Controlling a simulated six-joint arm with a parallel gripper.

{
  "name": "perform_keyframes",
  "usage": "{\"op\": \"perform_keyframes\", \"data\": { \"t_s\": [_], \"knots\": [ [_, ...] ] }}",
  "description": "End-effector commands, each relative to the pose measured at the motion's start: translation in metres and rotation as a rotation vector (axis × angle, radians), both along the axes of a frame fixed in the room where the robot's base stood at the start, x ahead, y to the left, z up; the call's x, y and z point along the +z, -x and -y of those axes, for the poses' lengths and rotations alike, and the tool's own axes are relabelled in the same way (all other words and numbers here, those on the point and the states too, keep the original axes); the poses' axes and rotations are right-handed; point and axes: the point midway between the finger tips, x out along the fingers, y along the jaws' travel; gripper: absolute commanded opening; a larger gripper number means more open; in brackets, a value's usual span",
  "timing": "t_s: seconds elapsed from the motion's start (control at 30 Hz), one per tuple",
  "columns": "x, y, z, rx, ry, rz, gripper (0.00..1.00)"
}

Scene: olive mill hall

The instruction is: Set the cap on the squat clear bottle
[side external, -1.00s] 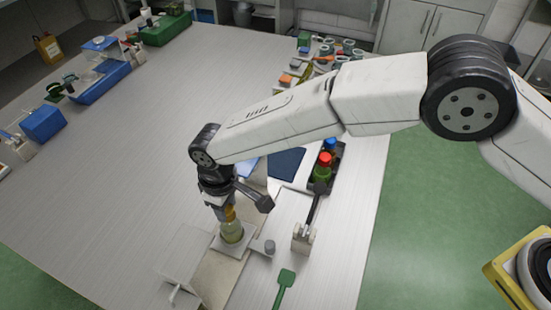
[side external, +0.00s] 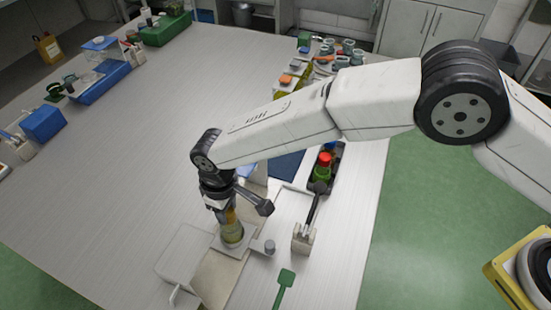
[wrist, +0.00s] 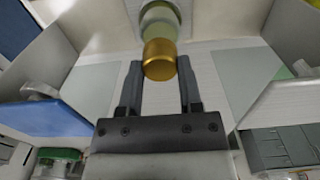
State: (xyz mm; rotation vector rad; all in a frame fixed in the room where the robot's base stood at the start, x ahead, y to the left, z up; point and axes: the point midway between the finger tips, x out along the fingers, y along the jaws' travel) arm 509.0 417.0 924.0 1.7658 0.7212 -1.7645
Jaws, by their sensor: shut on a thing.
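My gripper (wrist: 160,68) is shut on a gold cap (wrist: 160,62), which sits between the two fingertips in the wrist view. The squat clear bottle (side external: 232,235) stands upright on the table beneath my gripper in the side view, with something pale green-yellow in it. Its top also shows just beyond the cap in the wrist view (wrist: 159,17). The cap is lined up over the bottle's mouth, at or very close to it. I cannot tell whether they touch. The gripper hides part of the cap in the side view.
A small grey cylinder (side external: 269,247) stands just right of the bottle. A holder (side external: 303,239) with a dark-handled tool and a green spatula (side external: 286,278) are further right. A dark rack (side external: 325,172) with red- and blue-capped bottles is behind.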

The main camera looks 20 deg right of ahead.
Motion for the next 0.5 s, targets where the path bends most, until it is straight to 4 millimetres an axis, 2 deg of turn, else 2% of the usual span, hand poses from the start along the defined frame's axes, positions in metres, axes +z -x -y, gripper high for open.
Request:
{"op": "perform_keyframes", "data": {
  "t_s": [0.23, 0.27, 0.3, 0.37, 0.4, 0.5],
  "knots": [
    [-0.0001, -0.0001, -0.0001, 0.0, 0.0, 0.0, 0.07],
    [-0.0001, -0.0001, -0.0001, 0.0, 0.0, 0.0, 0.52],
    [-0.0001, -0.0001, -0.0001, 0.0, 0.0, 0.0, 0.64],
    [-0.0001, -0.0001, -0.0001, 0.0, 0.0, 0.0, 0.83],
    [0.0, -0.0001, -0.0001, 0.0, 0.0, 0.0, 0.86],
    [0.0, -0.0001, -0.0001, 0.0, 0.0, 0.0, 0.86]
  ]
}}
